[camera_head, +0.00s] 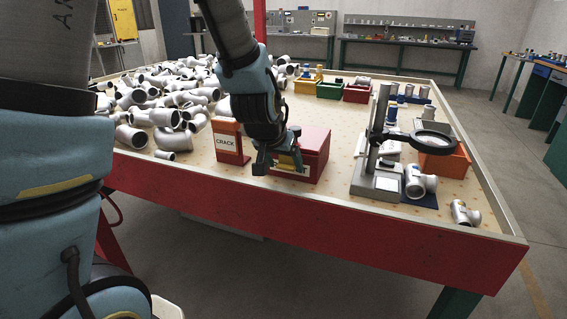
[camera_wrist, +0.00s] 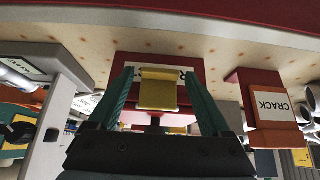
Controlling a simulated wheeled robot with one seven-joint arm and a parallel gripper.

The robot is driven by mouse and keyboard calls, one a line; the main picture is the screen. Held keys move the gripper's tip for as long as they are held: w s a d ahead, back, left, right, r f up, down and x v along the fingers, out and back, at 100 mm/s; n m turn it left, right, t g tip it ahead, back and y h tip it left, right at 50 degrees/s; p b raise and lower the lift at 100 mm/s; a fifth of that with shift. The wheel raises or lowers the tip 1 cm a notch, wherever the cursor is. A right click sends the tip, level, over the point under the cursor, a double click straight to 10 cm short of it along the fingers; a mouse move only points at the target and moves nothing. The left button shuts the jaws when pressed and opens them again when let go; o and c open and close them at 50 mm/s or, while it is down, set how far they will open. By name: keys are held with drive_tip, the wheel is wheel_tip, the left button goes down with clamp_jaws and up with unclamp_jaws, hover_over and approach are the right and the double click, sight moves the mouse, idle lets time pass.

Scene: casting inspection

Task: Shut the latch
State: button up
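A red box (camera_head: 316,146) stands near the front edge of the table, its lid looking closed. Its front carries a white label and a yellow latch plate; the latch (camera_wrist: 158,94) shows in the middle of the wrist view, which is upside down. My gripper (camera_head: 277,169) is in front of the box and hides much of its front face. In the wrist view my gripper (camera_wrist: 159,74) is open, with one green finger on each side of the latch and a gap visible on both sides. I cannot tell how far the latch is turned.
A red "CRACK" holder (camera_head: 229,142) stands just left of the box. A magnifier stand (camera_head: 377,160) is to the right, with pipe fittings (camera_head: 419,181) beside it. Many elbows (camera_head: 170,100) are heaped at left. Small bins (camera_head: 329,90) stand behind.

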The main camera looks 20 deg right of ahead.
drive_tip(key=shift+o, duration=0.5)
drive_tip(key=shift+s+a+r, duration=0.1)
drive_tip(key=shift+r, duration=0.15)
drive_tip(key=p+v, duration=0.4)
drive_tip(key=v, duration=0.6)
drive_tip(key=shift+r+p, duration=0.15)
drive_tip(key=shift+p, duration=0.25)
drive_tip(key=shift+a, duration=0.1)
